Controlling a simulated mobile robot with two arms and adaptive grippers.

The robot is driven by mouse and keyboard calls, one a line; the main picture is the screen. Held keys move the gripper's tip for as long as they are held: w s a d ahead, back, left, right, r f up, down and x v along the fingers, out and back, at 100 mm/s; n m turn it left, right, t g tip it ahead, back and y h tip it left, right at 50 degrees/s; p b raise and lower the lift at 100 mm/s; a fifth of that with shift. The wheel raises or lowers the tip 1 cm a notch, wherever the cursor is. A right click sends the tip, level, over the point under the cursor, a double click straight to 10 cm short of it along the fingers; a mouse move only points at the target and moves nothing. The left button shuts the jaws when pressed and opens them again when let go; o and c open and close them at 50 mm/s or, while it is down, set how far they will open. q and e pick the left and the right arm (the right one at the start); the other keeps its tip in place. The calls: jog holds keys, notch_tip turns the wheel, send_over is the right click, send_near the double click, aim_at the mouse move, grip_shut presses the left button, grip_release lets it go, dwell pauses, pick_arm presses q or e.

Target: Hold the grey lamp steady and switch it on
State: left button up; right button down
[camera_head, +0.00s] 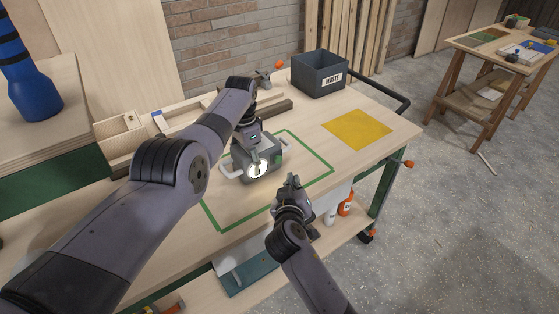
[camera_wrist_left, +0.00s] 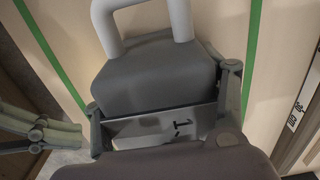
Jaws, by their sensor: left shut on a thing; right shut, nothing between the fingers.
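The grey lamp (camera_head: 264,176) stands on the workbench inside a green taped outline, with a round whitish lens (camera_head: 256,169) facing the bench's front. I cannot tell whether it is lit. A pale handle (camera_head: 230,166) sticks out on its left. A small green spot (camera_head: 278,158) shows on its right part; I cannot make out what it is. My left gripper (camera_head: 250,143) comes down from above and is shut on the lamp. In the left wrist view its fingers flank the grey body (camera_wrist_left: 155,78), with the handle (camera_wrist_left: 145,18) beyond. My right gripper (camera_head: 292,183) is shut and empty, apart from the lamp, at front right.
A dark bin marked WASTE (camera_head: 318,77) stands at the back of the workbench (camera_head: 312,118). A yellow square (camera_head: 358,129) lies at the right. Wooden trays (camera_head: 120,140) are at the back left.

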pick_arm(q)
jog(key=shift+f, duration=0.1)
jog(key=o, duration=1.6)
pick_arm(e)
jog(key=shift+w, duration=0.1)
